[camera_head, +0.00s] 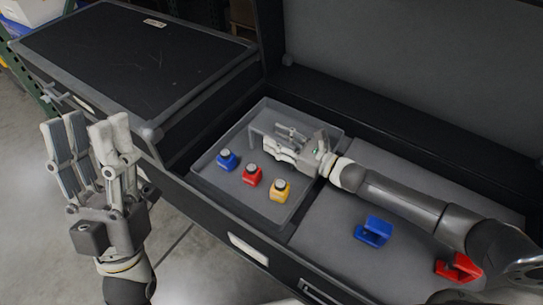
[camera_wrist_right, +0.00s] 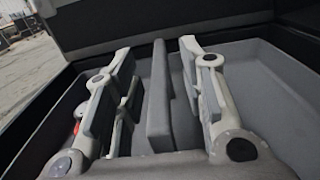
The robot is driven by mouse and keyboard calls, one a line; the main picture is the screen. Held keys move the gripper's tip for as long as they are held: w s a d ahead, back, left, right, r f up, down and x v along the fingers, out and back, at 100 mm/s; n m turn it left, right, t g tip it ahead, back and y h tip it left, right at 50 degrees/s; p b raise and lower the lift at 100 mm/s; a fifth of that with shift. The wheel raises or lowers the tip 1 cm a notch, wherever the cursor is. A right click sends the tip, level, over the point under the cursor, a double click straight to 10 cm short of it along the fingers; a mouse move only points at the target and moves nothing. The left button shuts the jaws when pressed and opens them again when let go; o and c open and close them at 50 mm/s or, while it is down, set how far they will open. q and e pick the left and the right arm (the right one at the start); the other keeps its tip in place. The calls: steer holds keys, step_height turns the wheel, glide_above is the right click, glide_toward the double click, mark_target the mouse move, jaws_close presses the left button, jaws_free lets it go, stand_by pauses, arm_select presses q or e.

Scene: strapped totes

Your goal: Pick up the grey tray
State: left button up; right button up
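The grey tray (camera_head: 225,186) lies inside the open black case and holds a blue bottle (camera_head: 227,160), a red bottle (camera_head: 252,175) and a yellow bottle (camera_head: 281,190). My right gripper (camera_head: 272,143) is over the tray's middle, reaching in from the right. In the right wrist view, the tray's upright grey handle (camera_wrist_right: 160,95) stands between the open fingers of my right gripper (camera_wrist_right: 158,75). My left gripper (camera_head: 85,130) is open and empty, outside the case at the left, fingers pointing up.
A blue clamp-like part (camera_head: 374,232) and a red one (camera_head: 458,267) lie on the grey surface right of the tray, under and beside my right arm. The case's raised lid (camera_head: 410,65) stands behind. A closed black case (camera_head: 130,55) is at the left.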

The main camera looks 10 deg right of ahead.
jaws_close()
steer(key=shift+r, duration=0.2)
stand_by(0.3)
